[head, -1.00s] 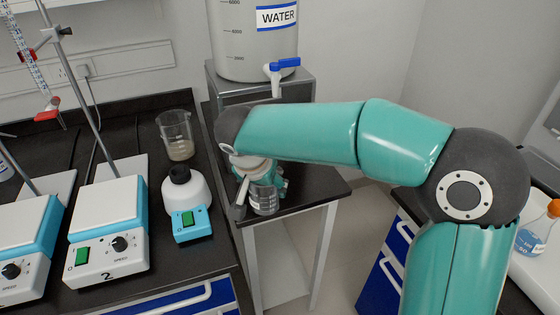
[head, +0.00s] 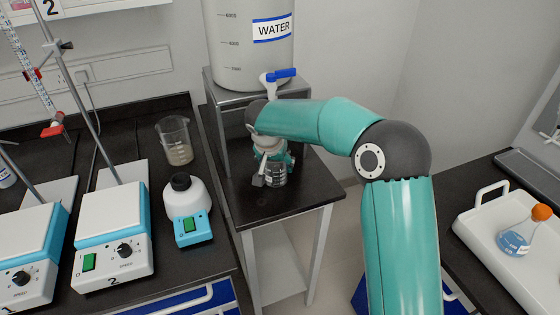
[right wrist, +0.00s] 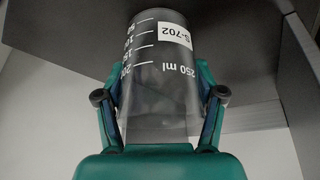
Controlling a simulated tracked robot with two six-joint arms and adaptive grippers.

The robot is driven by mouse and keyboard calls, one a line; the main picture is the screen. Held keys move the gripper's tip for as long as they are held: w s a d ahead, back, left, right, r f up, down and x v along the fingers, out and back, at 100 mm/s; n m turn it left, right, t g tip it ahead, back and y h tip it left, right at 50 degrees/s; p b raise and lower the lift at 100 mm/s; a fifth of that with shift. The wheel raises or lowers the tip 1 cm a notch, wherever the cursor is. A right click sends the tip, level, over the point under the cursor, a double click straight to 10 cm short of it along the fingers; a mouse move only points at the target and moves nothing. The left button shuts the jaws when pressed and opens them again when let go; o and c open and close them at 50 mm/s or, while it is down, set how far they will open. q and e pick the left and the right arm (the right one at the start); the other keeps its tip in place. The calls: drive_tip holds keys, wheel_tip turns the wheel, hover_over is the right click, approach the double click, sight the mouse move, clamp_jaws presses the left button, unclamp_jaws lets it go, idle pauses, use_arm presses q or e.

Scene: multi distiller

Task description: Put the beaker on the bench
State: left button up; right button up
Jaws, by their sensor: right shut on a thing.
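A clear 250 ml beaker (head: 276,175) with a white label is in my right gripper (head: 268,170), over the black-topped side table. In the right wrist view, the beaker (right wrist: 160,75) shows its scale and an "S-702" label and looks empty. There the fingers of my right gripper (right wrist: 160,100) close on both sides of it. Whether its base touches the table top I cannot tell. The black bench (head: 165,105) is at the left. A second beaker (head: 175,142) with a pale brownish content stands on it. My left gripper is not in view.
A large water tank (head: 250,55) with a blue-handled tap (head: 279,75) stands on a grey stand behind the gripper. Stirrer plates (head: 115,225) and a small white-and-blue device (head: 188,210) stand on the bench. A tray (head: 480,225) with a blue-filled flask (head: 520,235) is at the right.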

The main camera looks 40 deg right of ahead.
drive_tip(key=o, duration=1.6)
drive_tip(key=shift+f, duration=0.1)
drive_tip(key=v, duration=1.2)
